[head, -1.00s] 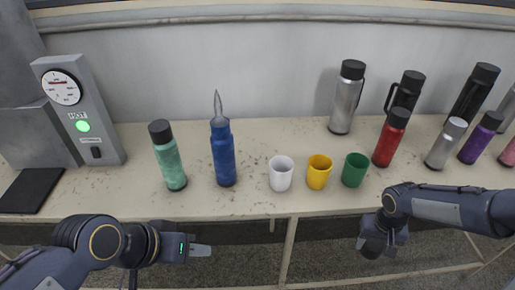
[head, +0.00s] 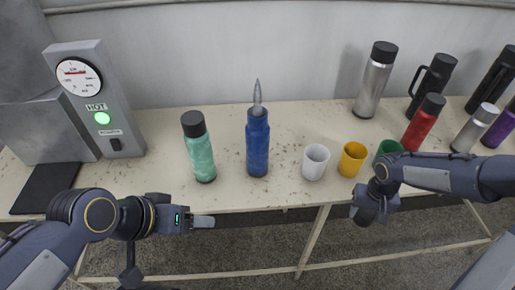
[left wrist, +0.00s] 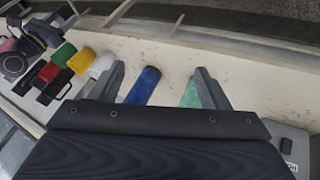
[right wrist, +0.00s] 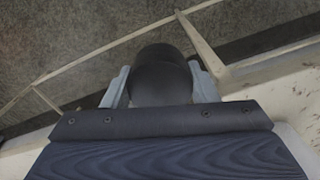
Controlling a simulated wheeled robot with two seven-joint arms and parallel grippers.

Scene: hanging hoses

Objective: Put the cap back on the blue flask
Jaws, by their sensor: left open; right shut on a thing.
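The blue flask (head: 257,148) stands upright on the bench with no cap, and a pale plume rises from its top. It also shows between my left fingers in the left wrist view (left wrist: 143,87). My right gripper (head: 367,210) is in front of the bench edge, below the green cup. It is shut on a round black cap (right wrist: 162,75), seen in the right wrist view; the cap is hard to make out in the head view. My left gripper (head: 202,221) is open and empty in front of the bench, below the teal flask.
A capped teal flask (head: 199,150) stands left of the blue one. White (head: 316,162), yellow (head: 352,159) and green (head: 389,148) cups stand to its right, with several capped flasks beyond. A gauge box (head: 95,100) with a green light stands at left.

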